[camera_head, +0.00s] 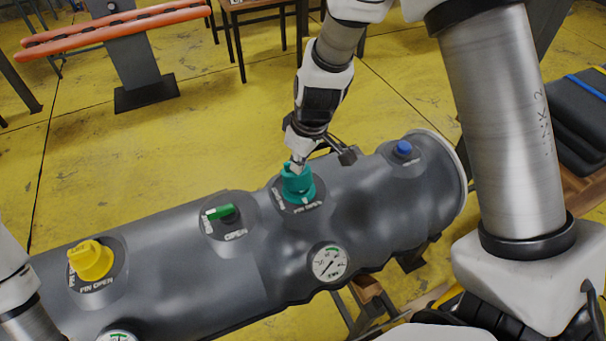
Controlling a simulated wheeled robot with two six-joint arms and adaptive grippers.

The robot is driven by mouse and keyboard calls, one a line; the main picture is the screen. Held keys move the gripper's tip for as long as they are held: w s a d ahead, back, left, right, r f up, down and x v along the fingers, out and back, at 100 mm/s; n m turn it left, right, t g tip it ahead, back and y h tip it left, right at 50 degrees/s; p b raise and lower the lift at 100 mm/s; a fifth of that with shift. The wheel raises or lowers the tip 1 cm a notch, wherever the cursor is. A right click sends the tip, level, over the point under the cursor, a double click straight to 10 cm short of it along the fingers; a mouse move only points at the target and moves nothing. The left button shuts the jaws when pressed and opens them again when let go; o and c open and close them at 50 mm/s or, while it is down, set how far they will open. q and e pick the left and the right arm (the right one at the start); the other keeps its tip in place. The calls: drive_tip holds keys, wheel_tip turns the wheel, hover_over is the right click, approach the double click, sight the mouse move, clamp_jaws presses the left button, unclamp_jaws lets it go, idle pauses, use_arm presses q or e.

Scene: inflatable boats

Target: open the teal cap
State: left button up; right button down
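The teal cap (296,184) sits on a dark round base on top of the grey inflatable tube (160,285), right of the middle of the view. My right gripper (298,162) reaches down from above and meets the top of the teal cap. One finger is at the cap's top, and another dark finger part sticks out to the right. I cannot tell whether the fingers are closed on the cap. My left arm shows only at the left edge, and its gripper is out of view.
On the tube are a yellow cap (92,260), a green-handled valve (220,212), a blue cap (403,148) and a pressure gauge (329,263). Another gauge (118,337) is cut off below. Orange tubes (115,28) lie on a stand behind. The yellow floor (190,140) behind is mostly clear.

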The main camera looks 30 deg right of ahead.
use_arm(q)
drive_tip(key=shift+w+f, duration=0.1)
drive_tip(key=shift+f, duration=0.1)
use_arm(e)
drive_tip(key=shift+w, duration=0.15)
drive_tip(key=shift+r, duration=0.3)
drive_tip(key=shift+s+r, duration=0.2)
use_arm(q)
drive_tip(key=shift+w, duration=0.45)
use_arm(e)
drive_tip(key=shift+s+a+r, duration=0.1)
drive_tip(key=shift+s+r, duration=0.7)
drive_tip(key=shift+s, duration=0.25)
drive_tip(key=shift+s+r, duration=0.75)
drive_tip(key=shift+s, duration=0.3)
use_arm(q)
drive_tip(key=shift+f, duration=0.1)
